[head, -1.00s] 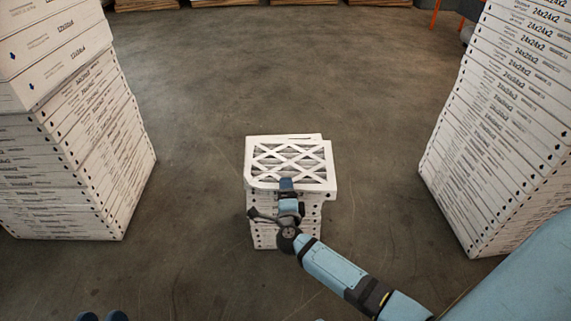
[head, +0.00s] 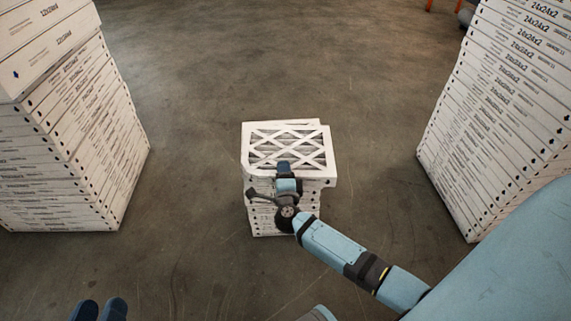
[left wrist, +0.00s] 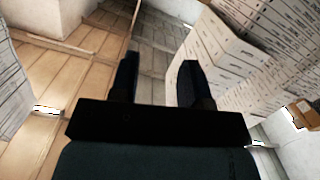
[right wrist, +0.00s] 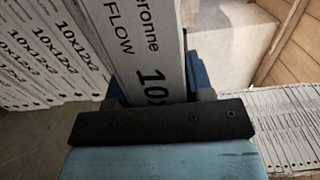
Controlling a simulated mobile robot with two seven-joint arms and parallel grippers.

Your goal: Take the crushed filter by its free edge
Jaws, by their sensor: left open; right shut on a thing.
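The white filter (head: 289,147) with a diagonal lattice face lies on top of a short stack in the middle of the head view. Its near-left corner looks cut or bent. My right gripper (head: 284,167) is at its near edge, shut on that edge. In the right wrist view a printed white filter edge (right wrist: 150,45) sits between the fingers. My left gripper (head: 100,310) is open and empty at the bottom left of the head view, well apart from the filter. Its two spread fingers also show in the left wrist view (left wrist: 157,75).
The short stack of boxed filters (head: 262,222) stands under the filter. Tall stacks of boxed filters stand at the left (head: 70,150) and right (head: 500,130).

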